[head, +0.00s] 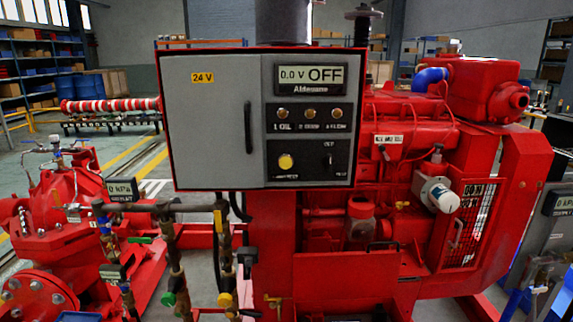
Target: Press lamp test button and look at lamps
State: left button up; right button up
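The control panel (213,150) stands upright ahead of me, a grey box with a red frame. Its display (310,75) reads 0.0 V OFF. Below it, a dark strip carries three small lamps, a left lamp (283,113), a middle lamp (309,113) and a right lamp (337,113), amber-brown in look; I cannot tell whether they are lit. A round yellow button (286,162) sits at the lower left of the lower dark plate, with a small switch (330,160) to its right. The label under the button is too small to read surely. Neither gripper shows.
A red diesel engine (400,150) stands behind and right of the panel. A red pump (60,230) is at the left. Pipes with valves (175,250) rise below the panel's left part. Another grey cabinet (550,240) is at the right edge. The panel's front looks unobstructed.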

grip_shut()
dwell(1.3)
